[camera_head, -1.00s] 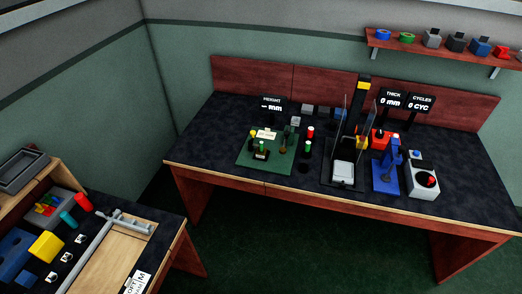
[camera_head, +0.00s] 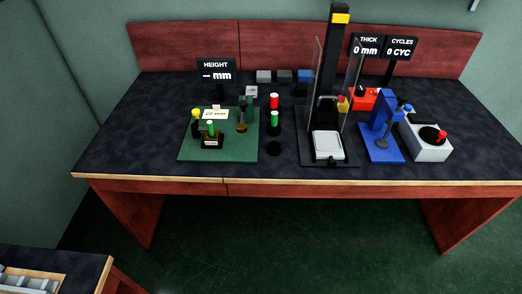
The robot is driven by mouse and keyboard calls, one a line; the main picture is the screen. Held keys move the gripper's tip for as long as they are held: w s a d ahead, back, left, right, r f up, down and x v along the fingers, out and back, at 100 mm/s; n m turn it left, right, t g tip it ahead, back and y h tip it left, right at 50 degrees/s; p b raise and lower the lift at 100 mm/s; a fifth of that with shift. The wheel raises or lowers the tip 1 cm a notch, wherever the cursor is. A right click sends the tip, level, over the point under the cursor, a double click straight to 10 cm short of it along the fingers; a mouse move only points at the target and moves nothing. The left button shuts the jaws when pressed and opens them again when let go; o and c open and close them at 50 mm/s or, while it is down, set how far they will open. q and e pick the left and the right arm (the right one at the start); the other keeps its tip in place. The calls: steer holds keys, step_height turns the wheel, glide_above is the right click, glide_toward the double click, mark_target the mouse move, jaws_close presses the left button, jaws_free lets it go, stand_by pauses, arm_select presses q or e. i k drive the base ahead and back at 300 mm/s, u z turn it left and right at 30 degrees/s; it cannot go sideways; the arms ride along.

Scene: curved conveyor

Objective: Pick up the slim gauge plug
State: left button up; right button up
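I cannot tell for sure which piece is the slim gauge plug. A red-topped plug (camera_head: 274,101) and a green-topped plug (camera_head: 274,119) stand upright in dark holders on the bench, just right of the green plate (camera_head: 246,153). On that plate, a small green-capped piece (camera_head: 210,129) stands in a dark block (camera_head: 212,142) with a pale label. A yellow-topped piece (camera_head: 196,114) stands to its left. Neither of my grippers is in view.
The dark bench (camera_head: 130,137) also holds a press with clear side panels (camera_head: 329,146), a blue stand (camera_head: 382,153), a red device and a grey box with a red knob (camera_head: 441,135). The bench front left is clear. Another table (camera_head: 75,262) shows at lower left.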

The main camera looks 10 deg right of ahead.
mark_target(210, 124)
steer(key=u, duration=0.05)
steer(key=k, duration=0.35)
steer(key=z, duration=0.7)
steer(key=i, duration=0.9)
steer(key=u, duration=0.8)
steer(key=i, duration=0.6)
steer(key=u, duration=0.5)
